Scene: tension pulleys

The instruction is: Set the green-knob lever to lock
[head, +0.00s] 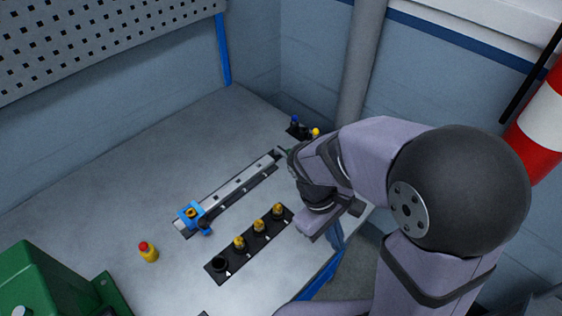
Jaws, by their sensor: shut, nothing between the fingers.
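I cannot make out a green-knob lever in the head view; the far end of the rail and the bench beside it are partly hidden by my arm. A long grey rail (236,187) lies across the bench, with a blue block (186,217) at its near left end that carries a yellow part and a dark knob. My gripper (304,232) is over the right side of the bench, near the rail's far half. It is shut and holds nothing. Its fingertips are hard to tell apart, and I cannot tell whether it touches anything.
A black strip (233,262) with several yellow-topped pieces lies in front of the rail. A red-topped yellow piece (149,252) stands at the left. A green machine (40,285) fills the lower left corner. Blue- and yellow-topped pieces (295,121) stand at the back.

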